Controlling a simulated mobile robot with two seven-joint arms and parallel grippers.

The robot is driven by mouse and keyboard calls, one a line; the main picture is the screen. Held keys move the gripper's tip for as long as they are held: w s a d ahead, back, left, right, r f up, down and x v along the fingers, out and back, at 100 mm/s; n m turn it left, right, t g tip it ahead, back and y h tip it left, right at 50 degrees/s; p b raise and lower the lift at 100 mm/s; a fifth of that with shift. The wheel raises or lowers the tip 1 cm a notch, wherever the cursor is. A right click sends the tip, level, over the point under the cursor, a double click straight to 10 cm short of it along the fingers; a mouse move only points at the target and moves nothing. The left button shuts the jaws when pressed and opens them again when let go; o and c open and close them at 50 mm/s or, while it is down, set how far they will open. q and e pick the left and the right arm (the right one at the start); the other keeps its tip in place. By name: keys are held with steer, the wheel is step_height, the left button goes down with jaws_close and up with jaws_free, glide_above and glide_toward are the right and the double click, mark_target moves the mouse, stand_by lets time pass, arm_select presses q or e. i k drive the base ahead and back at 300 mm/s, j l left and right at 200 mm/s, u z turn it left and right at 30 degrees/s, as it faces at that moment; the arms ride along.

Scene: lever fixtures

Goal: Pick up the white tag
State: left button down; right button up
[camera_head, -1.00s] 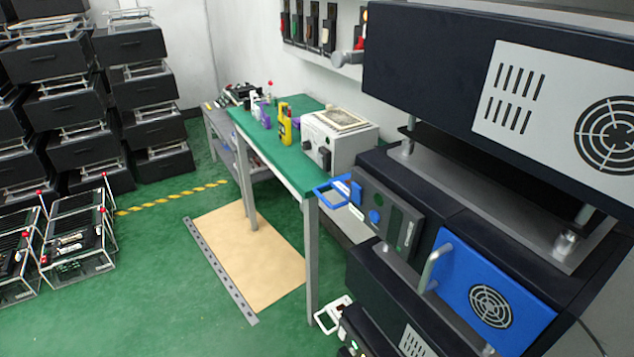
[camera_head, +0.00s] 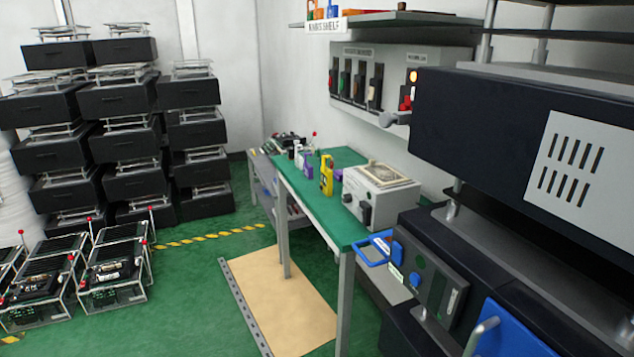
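I cannot single out the white tag for certain. Small items stand on the green-topped table (camera_head: 325,218): a yellow tool (camera_head: 327,175), purple pieces (camera_head: 309,166) and a small whitish item (camera_head: 298,155) that is too small to identify. A white label (camera_head: 326,26) with dark lettering is on the front edge of the upper wall shelf (camera_head: 400,19). Neither of my grippers is in view.
A grey box device (camera_head: 383,196) sits on the table. A wall panel with levers (camera_head: 372,83) hangs behind. Stacked black units (camera_head: 125,150) and wire-framed units (camera_head: 115,265) stand left.

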mark_target(299, 160)
steer(key=i+j+u, duration=0.35)
steer(key=i, duration=0.4)
steer(key=i+u, duration=0.35)
steer(key=i, duration=1.8)
steer(key=i+j+z, duration=0.1)
steer(key=i+z, duration=0.3)
steer(key=i, duration=0.15)
steer(key=i+j+z, duration=0.6)
steer(key=z, duration=0.25)
steer(key=i+j+z, duration=0.55)
steer(key=j+z, duration=0.15)
steer(key=z, duration=0.15)
steer(key=i+j+z, duration=0.15)
steer(key=j+z, duration=0.8)
steer(key=j, duration=0.35)
